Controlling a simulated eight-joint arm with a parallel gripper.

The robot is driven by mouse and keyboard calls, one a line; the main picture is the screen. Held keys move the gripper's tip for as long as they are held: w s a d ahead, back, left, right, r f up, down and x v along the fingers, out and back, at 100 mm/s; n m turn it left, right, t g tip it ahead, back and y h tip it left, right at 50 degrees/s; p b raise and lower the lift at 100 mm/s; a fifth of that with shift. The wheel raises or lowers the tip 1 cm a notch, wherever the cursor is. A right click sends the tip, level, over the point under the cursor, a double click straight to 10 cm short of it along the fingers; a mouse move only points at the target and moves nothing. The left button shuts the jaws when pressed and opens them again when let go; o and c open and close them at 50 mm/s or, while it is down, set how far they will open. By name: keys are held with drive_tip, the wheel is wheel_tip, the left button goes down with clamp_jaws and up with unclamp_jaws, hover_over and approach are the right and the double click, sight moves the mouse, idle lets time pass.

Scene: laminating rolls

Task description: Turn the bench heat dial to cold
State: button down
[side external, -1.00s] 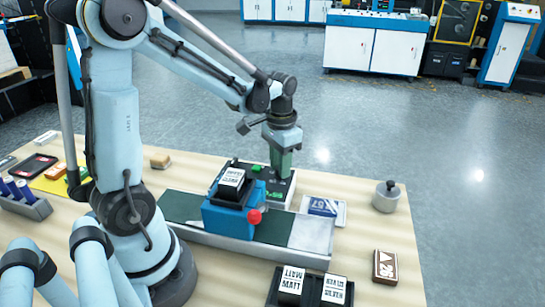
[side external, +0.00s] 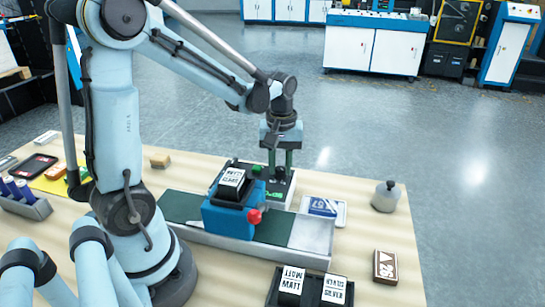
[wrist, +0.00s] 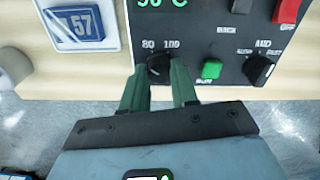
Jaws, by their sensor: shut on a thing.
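The heat dial (wrist: 158,68) is a round black knob on a dark control panel (wrist: 215,75), with the marks 80 and 100 printed beside it. My gripper (wrist: 159,80) points down at the panel, its two green fingers on either side of the dial and shut on it. The fingers hide part of the dial and its other marks, so its setting cannot be read. In the side view my gripper (side external: 280,170) stands over the panel (side external: 285,190) behind the blue laminator (side external: 232,219); the dial is hidden there.
A green button (wrist: 211,69), a black selector knob (wrist: 259,70) and a red switch (wrist: 287,12) sit right of the dial. A white-framed blue box marked 57 (wrist: 76,24) lies left of the panel. A grey weight (side external: 385,196) stands at the right; bare bench surrounds it.

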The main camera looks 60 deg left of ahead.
sight(280, 168)
drive_tip(key=n, duration=0.6)
drive_tip(key=shift+n, duration=0.3)
idle(0.5)
drive_tip(key=c, duration=0.9)
unclamp_jaws()
drive_tip(key=shift+o, duration=0.2)
wheel_tip(280, 168, up, 12)
